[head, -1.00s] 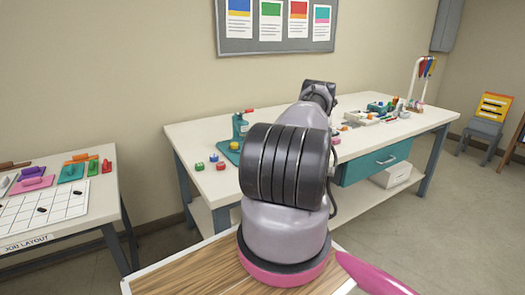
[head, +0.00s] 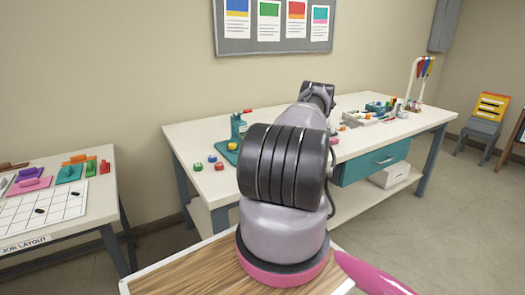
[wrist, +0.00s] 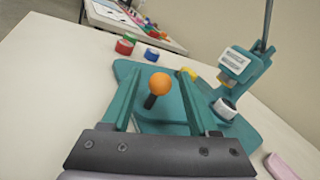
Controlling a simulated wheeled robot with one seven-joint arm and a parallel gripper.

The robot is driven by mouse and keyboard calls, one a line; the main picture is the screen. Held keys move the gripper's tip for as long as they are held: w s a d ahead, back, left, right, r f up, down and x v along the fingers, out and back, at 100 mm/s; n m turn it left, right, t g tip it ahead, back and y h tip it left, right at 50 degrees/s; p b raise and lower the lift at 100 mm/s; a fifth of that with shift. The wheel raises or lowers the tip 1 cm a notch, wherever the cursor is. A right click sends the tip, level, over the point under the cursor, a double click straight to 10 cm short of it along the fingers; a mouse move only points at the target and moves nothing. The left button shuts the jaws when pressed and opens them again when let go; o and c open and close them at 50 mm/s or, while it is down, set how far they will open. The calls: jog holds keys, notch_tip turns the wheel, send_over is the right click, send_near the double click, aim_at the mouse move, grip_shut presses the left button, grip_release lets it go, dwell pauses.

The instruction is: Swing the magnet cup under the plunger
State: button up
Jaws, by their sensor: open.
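The teal press (head: 239,127) stands on the far bench, partly beside my arm in the head view. In the wrist view its teal base plate (wrist: 165,118) lies below my gripper (wrist: 158,77). My gripper is open, its two teal fingers on either side of an orange ball knob (wrist: 160,83) on a short black stem; contact cannot be told. The press head (wrist: 236,65) with a white label is at the upper right. A small white-and-blue round piece (wrist: 224,108), perhaps a cup or the plunger end, sits below it. A yellow piece (wrist: 190,74) is partly hidden behind the right finger.
Small red (wrist: 125,46), green (wrist: 129,37) and blue (wrist: 152,54) pieces stand beyond the base plate. A pink object (wrist: 281,166) lies at the lower right. The white bench top (wrist: 50,90) is clear on the left. Trays and tools (head: 365,117) fill the bench's right part.

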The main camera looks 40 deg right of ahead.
jog(key=v, duration=1)
jog(key=shift+s+d, duration=0.25)
jog(key=shift+d, duration=0.05)
